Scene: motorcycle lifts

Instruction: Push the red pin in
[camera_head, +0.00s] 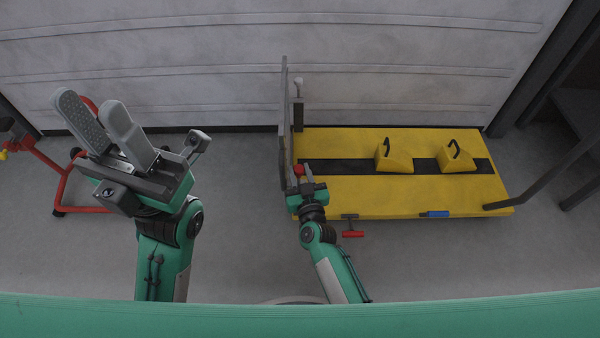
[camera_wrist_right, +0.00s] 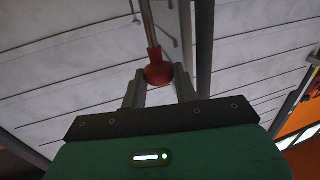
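A red T-shaped pin handle (camera_head: 352,233) sticks out from the front side of the yellow lift platform (camera_head: 400,203), low near its left end. A round red knob (camera_head: 299,170) stands at the platform's left end. My right gripper (camera_head: 300,174) is at this knob, fingers apart on either side of it. In the right wrist view the red knob (camera_wrist_right: 158,73) is on a metal rod, between the fingertips of my right gripper (camera_wrist_right: 160,82); I cannot tell whether they touch it. My left gripper (camera_head: 93,110) is open and empty, raised at the left, far from the lift.
A grey upright plate (camera_head: 285,125) stands at the platform's left end. Two yellow wedge blocks (camera_head: 394,157) with black handles sit on the platform. A blue part (camera_head: 436,214) is on its front edge. A red frame (camera_head: 70,185) stands at the left. Floor in front is clear.

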